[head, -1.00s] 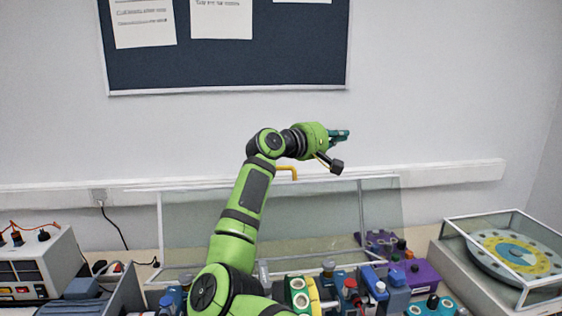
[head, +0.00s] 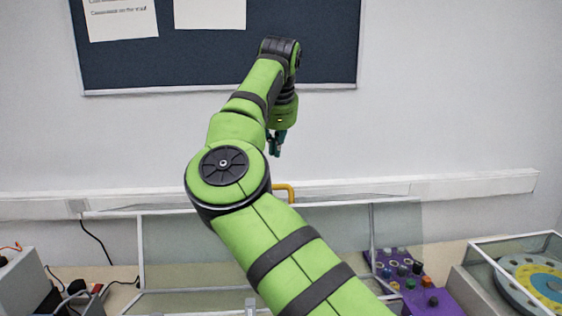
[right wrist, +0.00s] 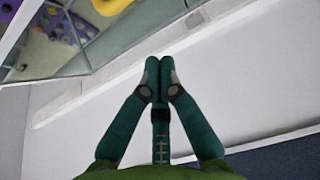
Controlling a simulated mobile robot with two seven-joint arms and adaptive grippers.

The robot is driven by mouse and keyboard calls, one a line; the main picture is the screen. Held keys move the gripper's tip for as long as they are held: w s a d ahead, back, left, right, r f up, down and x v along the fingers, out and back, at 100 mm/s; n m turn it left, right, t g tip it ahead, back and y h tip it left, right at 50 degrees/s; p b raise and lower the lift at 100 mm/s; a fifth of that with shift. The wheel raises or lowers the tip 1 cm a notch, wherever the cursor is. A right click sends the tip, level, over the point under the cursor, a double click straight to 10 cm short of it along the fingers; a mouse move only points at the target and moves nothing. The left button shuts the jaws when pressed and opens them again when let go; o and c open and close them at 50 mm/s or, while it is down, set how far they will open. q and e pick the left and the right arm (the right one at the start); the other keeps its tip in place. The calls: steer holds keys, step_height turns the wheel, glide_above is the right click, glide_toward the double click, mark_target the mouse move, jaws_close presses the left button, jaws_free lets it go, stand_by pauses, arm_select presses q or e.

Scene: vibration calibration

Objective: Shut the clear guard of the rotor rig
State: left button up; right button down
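The clear guard (head: 330,235) of the rotor rig stands raised, a see-through pane in a pale frame. Its yellow handle (head: 284,190) is on the top edge, partly covered by my right arm. My right gripper (head: 275,152) hangs above the handle with fingers pointing down, apart from it. In the right wrist view the green fingertips (right wrist: 160,68) are together with nothing visible between them. A yellow piece, probably the handle (right wrist: 111,5), shows at the top of that view, near the pane (right wrist: 75,50). The rig under the guard is mostly hidden by my arm. My left gripper is out of view.
A purple control box (head: 435,302) with several knobs stands to the right of the guard. A glass-sided case with a round dial (head: 545,283) is at the far right. A grey instrument (head: 18,285) is at the left. Wall trunking (head: 470,187) runs behind.

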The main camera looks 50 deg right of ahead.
steer(key=p+x, duration=0.1)
steer(key=x, duration=0.2)
steer(key=p+x, duration=0.1)
steer(key=x, duration=0.1)
steer(key=p+x, duration=0.1)
steer(key=x, duration=0.2)
steer(key=shift+a+f, duration=0.15)
steer(key=shift+f, duration=0.3)
steer(key=shift+s+a+r+p, duration=0.2)
steer(key=shift+s+a+p, duration=0.15)
steer(key=shift+s+a, duration=0.2)
steer(key=shift+s+a+r+p, duration=0.3)
steer(key=shift+s+a, duration=0.1)
steer(key=shift+s, duration=0.2)
steer(key=shift+s+a, duration=0.25)
steer(key=shift+a, duration=0.05)
steer(key=shift+s+a, duration=0.1)
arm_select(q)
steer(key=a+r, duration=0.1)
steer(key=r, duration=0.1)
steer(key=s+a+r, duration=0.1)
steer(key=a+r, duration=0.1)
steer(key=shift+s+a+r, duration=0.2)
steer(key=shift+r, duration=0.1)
arm_select(e)
steer(key=shift+f, duration=0.1)
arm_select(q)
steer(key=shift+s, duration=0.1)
